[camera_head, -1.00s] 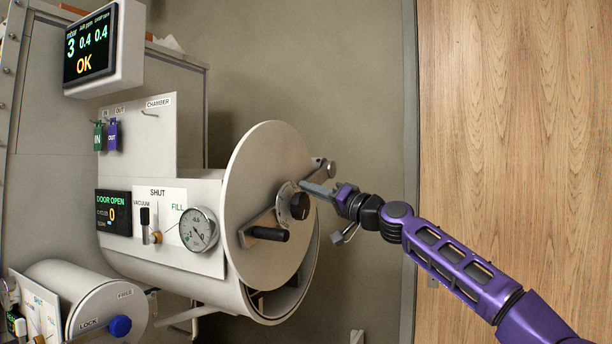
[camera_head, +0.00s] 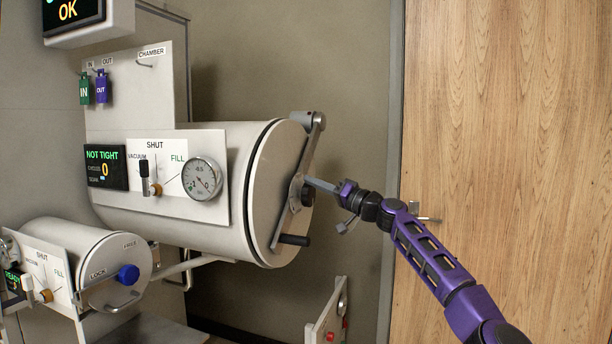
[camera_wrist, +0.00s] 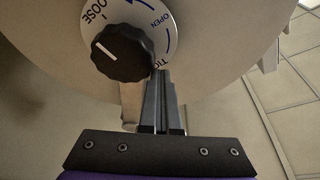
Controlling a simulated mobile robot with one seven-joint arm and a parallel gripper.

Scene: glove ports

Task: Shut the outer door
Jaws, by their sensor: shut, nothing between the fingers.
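The outer door (camera_head: 276,190) is a round cream disc on the end of the large cylindrical chamber. It now sits against the chamber mouth, with a dark seam around its edge. A grey bar (camera_head: 312,150) with a black handle (camera_head: 294,240) crosses its face. A black knob (camera_head: 307,196) is at the bar's middle; in the wrist view the knob (camera_wrist: 122,53) has a dial marked with OPEN and partly hidden letters. My gripper (camera_head: 318,184) is shut and empty, its fingertips beside the knob at the door's face; contact is unclear. The display (camera_head: 106,168) reads NOT TIGHT.
A smaller chamber (camera_head: 110,265) with a blue knob is at lower left. A pressure gauge (camera_head: 202,178) and valve panel are on the large chamber's side. A wooden door (camera_head: 510,120) is at right. A low panel with a red button (camera_head: 330,337) stands at bottom centre.

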